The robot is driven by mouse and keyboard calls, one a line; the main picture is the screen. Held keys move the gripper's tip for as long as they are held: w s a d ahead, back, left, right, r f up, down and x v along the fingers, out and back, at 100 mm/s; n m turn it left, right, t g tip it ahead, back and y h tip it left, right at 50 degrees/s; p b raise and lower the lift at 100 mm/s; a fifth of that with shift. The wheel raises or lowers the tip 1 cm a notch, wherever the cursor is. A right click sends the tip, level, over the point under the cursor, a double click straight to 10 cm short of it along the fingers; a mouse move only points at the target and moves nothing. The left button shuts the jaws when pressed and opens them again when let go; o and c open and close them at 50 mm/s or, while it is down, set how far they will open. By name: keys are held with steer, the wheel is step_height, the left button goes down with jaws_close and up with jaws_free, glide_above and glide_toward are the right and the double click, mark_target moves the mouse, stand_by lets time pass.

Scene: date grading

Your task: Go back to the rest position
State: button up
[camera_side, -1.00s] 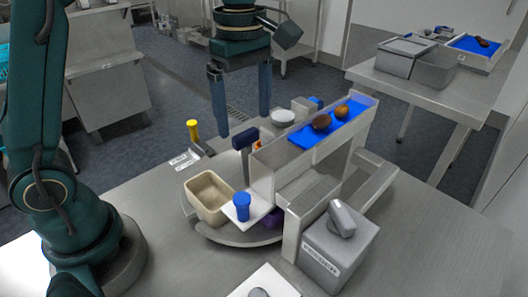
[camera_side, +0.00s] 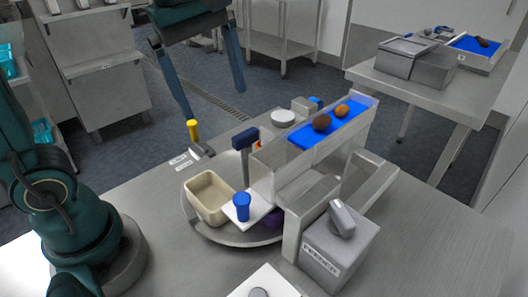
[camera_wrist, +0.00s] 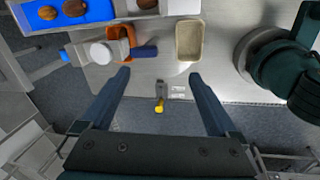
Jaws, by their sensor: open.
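My gripper (camera_side: 208,100) hangs in the air at the upper left of the side view, above and behind the table's far edge. Its two long fingers are spread wide with nothing between them. In the wrist view my gripper (camera_wrist: 165,95) also shows open and empty, with the table beyond its fingertips. A rest position is not marked in either view.
Two brown dates (camera_side: 322,122) lie on the blue belt (camera_side: 310,138). A beige bin (camera_side: 208,196) and a blue-capped post (camera_side: 242,206) stand on the round turntable (camera_side: 225,236). A yellow-topped lever (camera_side: 193,130) stands near the table's far edge.

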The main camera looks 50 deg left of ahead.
steer(key=s+f+m+t, duration=0.3)
steer(key=s+f+m, duration=0.4)
steer(key=m, duration=0.9)
steer(key=shift+s+a+f, duration=0.15)
steer(key=shift+s+a, duration=0.1)
